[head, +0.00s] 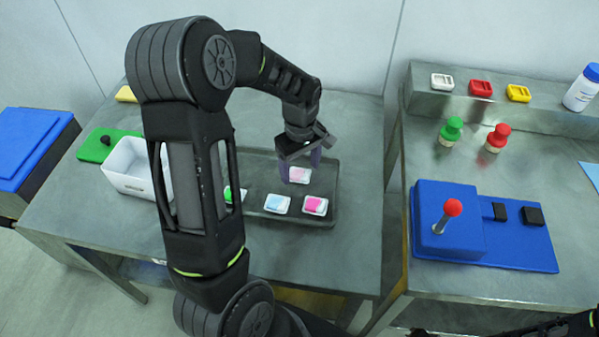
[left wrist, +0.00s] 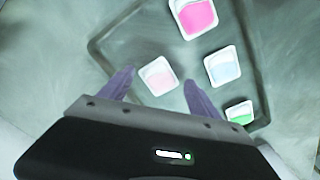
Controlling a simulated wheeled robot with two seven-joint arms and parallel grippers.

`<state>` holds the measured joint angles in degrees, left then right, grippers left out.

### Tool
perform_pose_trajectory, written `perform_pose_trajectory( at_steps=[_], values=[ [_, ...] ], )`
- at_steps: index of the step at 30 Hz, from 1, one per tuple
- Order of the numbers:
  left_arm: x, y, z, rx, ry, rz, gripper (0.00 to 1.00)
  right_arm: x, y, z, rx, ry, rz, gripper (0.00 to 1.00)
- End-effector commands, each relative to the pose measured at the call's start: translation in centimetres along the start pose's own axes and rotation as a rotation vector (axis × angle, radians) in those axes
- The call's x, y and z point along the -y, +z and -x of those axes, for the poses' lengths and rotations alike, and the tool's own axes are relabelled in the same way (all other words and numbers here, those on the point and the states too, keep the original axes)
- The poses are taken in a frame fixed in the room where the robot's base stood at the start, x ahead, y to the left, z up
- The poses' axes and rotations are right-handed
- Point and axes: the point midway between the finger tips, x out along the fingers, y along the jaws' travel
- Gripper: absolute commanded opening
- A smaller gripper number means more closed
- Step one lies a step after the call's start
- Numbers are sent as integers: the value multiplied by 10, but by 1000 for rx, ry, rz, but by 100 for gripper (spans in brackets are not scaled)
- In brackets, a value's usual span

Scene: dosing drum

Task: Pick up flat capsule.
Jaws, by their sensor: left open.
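Several flat, square white capsules with coloured tops lie in a shallow dark tray (head: 333,180) on the left table. They are a pale pink capsule (head: 300,175), a light blue capsule (head: 277,204), a bright pink capsule (head: 315,206) and a green capsule partly hidden by my left arm. My left gripper (head: 300,167) is open and points down at the pale pink capsule. In the left wrist view this capsule (left wrist: 158,77) shows between the two purple fingertips (left wrist: 158,82), with nothing gripped. I cannot tell the exact height of the fingertips. My right gripper is not visible.
A white bin (head: 137,172) and a green plate (head: 93,148) are left of my arm. The right table holds a blue lever base (head: 460,248), green and red knobs, and a raised shelf (head: 430,100) with small coloured blocks and a bottle. The left table's front right is clear.

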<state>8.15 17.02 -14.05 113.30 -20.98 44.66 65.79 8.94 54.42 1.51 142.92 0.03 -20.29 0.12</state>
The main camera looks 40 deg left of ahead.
Motion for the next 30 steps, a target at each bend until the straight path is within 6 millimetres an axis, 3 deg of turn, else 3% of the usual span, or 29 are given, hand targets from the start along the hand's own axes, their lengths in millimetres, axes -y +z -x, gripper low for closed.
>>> perform_pose_trajectory(
  at_steps=[4,21,30],
  values=[
    [0,0,-11,0,0,0,72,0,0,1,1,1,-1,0],
    [0,0,-12,0,1,0,72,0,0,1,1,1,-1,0],
    [0,0,-11,0,1,0,48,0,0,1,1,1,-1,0]
  ],
)
